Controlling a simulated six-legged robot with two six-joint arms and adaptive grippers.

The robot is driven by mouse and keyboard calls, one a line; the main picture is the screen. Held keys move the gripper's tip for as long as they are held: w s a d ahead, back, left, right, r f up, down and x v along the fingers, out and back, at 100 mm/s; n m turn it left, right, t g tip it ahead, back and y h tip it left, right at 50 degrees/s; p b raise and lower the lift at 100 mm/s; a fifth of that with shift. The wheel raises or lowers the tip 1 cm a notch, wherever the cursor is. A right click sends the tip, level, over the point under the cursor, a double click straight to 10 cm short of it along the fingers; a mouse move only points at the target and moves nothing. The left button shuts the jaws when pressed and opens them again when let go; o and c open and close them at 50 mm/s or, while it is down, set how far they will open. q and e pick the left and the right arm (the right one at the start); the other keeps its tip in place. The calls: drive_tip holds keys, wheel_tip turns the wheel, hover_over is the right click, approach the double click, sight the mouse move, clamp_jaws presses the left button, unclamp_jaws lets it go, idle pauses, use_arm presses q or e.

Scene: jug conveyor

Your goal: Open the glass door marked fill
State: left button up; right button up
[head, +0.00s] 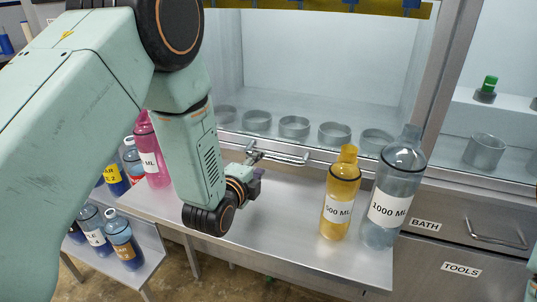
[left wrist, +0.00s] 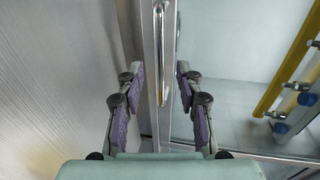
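A large glass door (head: 315,55) stands behind the bench; no fill mark is readable on it. A metal bar handle (head: 285,157) runs along its lower frame. My left gripper (head: 257,174) is close to the handle's left end. In the left wrist view, my left gripper (left wrist: 160,72) is open, with its purple pads apart. The bar handle (left wrist: 160,55) lies between the finger lines, beyond the tips as it appears; contact cannot be told.
A yellow 500 ML jug (head: 340,195) and a clear 1000 ML jug (head: 393,190) stand on the bench (head: 270,225), right of my left gripper. A pink jug (head: 152,150) stands at left. Drawers marked BATH (head: 426,224) and TOOLS (head: 462,269) are at right.

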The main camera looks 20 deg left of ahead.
sight(266, 157)
use_arm(q)
drive_tip(key=shift+w+d, duration=0.15)
drive_tip(key=shift+w, duration=0.25)
drive_tip(key=x, duration=0.3)
drive_tip(key=b+x, duration=0.1)
drive_tip(key=x, duration=0.1)
drive_tip(key=shift+f, duration=0.35)
drive_tip(key=shift+w, duration=0.3)
drive_tip(key=shift+r, duration=0.3)
drive_tip(key=shift+w+f, duration=0.25)
drive_tip(key=shift+w, duration=0.05)
drive_tip(key=shift+c, duration=0.9)
drive_tip(key=shift+s+r, duration=0.2)
drive_tip(key=shift+s, duration=0.05)
drive_tip(key=c, duration=0.5)
drive_tip(key=shift+w, duration=0.1)
clamp_jaws()
